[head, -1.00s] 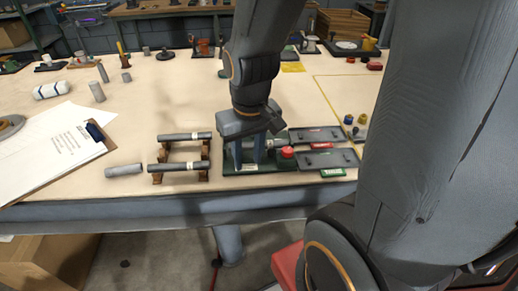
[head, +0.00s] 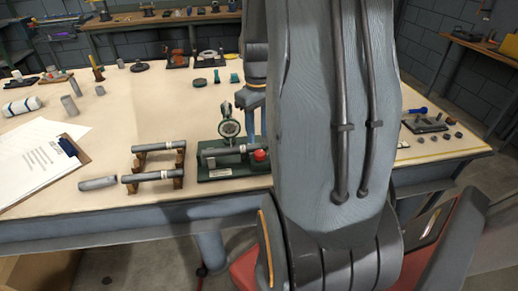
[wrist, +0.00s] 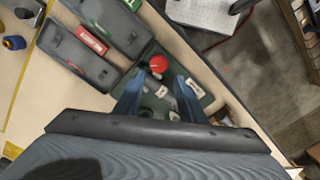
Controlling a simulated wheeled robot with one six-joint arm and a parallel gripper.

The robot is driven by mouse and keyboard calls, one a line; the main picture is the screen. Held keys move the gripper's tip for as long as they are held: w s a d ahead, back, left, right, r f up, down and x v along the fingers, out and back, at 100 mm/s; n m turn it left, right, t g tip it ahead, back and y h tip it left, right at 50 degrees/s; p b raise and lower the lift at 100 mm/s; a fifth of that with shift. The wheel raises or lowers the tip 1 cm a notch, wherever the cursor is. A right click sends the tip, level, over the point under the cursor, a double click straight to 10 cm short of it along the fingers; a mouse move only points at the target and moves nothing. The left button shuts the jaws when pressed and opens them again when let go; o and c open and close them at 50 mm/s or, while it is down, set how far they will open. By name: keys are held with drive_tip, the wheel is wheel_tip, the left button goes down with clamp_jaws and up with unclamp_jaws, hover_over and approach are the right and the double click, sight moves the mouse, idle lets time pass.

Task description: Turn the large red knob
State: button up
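The red knob (head: 260,155) is round and sits at the right end of a dark green base (head: 215,174). A dial gauge (head: 229,128) and a grey cylinder (head: 222,150) stand on the same base. In the wrist view the red knob (wrist: 158,63) shows near the tips of my gripper (wrist: 161,75). Its two blue fingers are spread with a gap between them, and nothing is held. Whether the fingers are level with the knob or above it, I cannot tell.
Two grey trays (wrist: 75,60) with red and green labels lie beside the base. Cylinders on wooden rests (head: 152,177) stand left of it. A clipboard (head: 68,147) lies at far left. The table's front edge runs close to the base.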

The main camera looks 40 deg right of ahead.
sight(259, 152)
drive_tip(key=shift+d+f, duration=0.2)
drive_tip(key=shift+d, duration=0.05)
drive_tip(key=shift+f+p, duration=0.8)
drive_tip(key=shift+f, duration=2.9)
drive_tip(key=c, duration=0.8)
